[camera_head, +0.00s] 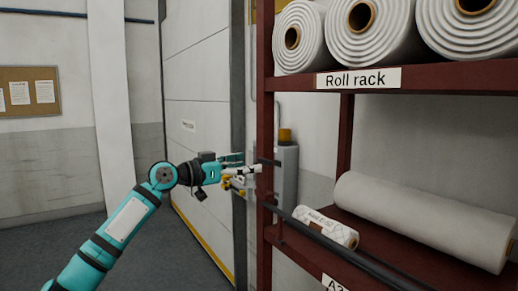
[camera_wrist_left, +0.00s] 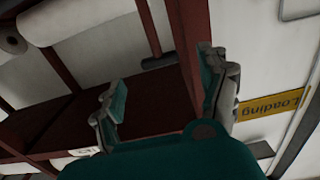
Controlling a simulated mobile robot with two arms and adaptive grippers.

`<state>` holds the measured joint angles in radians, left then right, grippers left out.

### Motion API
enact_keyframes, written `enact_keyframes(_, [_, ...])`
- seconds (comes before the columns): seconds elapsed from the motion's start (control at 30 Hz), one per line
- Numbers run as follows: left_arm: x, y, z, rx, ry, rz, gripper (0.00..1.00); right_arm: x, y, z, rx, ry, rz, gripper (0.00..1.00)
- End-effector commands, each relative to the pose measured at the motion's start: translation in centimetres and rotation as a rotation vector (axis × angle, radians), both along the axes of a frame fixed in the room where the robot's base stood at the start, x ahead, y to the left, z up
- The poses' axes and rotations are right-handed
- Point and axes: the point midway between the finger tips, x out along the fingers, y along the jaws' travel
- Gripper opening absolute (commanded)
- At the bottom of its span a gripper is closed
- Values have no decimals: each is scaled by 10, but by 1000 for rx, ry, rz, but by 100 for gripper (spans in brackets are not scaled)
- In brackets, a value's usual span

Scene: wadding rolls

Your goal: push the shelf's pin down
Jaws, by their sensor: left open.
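The red rack's front upright (camera_head: 265,130) stands just right of my left gripper (camera_head: 250,165) in the head view. My left gripper is open, with nothing seen between its fingers. A small dark piece (camera_head: 269,162) sticks out at the upright near the fingertips; I cannot tell for sure whether it is the pin. In the left wrist view, the two fingers of the gripper (camera_wrist_left: 163,76) are spread apart in front of the dark red rack. A short dark bar (camera_wrist_left: 160,61) shows beyond them. Contact with the rack cannot be told.
A dark rail (camera_head: 340,247) runs along the lower shelf's front. A wrapped roll (camera_head: 327,227) and a long white roll (camera_head: 425,220) lie behind it. Large rolls (camera_head: 372,30) fill the upper shelf. The floor at left is clear.

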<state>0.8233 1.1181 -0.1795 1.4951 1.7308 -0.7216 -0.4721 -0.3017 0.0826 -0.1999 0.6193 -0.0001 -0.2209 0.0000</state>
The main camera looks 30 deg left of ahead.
Motion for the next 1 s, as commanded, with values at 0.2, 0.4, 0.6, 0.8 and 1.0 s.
enact_keyframes(0.2, [32,-13,4,-2,0,0,77,4,0,25,1,-7,0,38])
enact_keyframes(0.4, [43,-17,0,0,0,1,77,4,1,29,1,-7,0,38])
enact_keyframes(0.6, [44,-18,-1,0,0,1,77,4,2,29,3,-5,-1,38])
enact_keyframes(0.8, [43,-18,-1,0,0,1,59,3,5,28,5,-5,-2,38])
enact_keyframes(1.0, [43,-18,-1,0,0,1,32,3,5,28,6,-4,-1,38])
